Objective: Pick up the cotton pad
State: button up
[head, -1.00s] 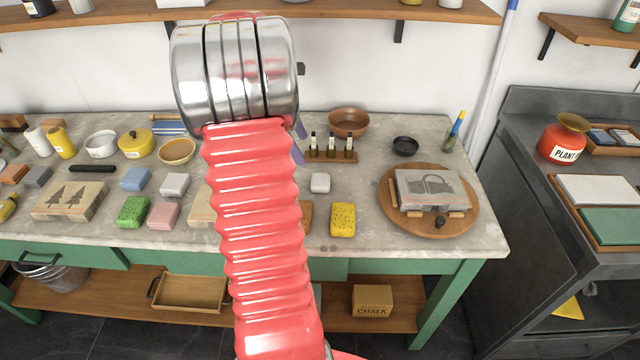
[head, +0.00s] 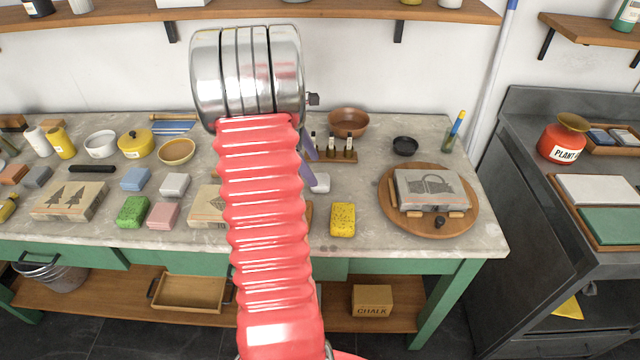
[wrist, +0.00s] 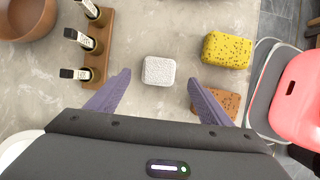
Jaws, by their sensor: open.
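The cotton pad, a small white textured block (head: 322,184), lies on the grey stone bench top, its left side partly hidden by my arm and gripper in the head view. In the wrist view the cotton pad (wrist: 158,69) shows whole, just beyond and between my fingertips. My gripper (wrist: 159,79) is open, its two purple fingers spread to either side of the pad and nothing between them held. In the head view only part of the purple fingers shows beside my red arm; their height above the bench is hard to tell.
A yellow speckled sponge (wrist: 227,50) and a brown speckled block (wrist: 222,101) lie right of the pad. A wooden rack of small bottles (wrist: 92,48) stands to the left. A round wooden board (head: 468,222) bears a printing stone. Bare bench surrounds the pad.

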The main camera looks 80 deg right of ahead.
aim_at(320, 179)
jog(key=shift+x, duration=2.6)
jog(key=shift+d, duration=0.1)
jog(key=shift+c, duration=0.5)
jog(key=c, duration=1)
jog(key=shift+r, duration=0.1)
notch_tip(320, 179, up, 10)
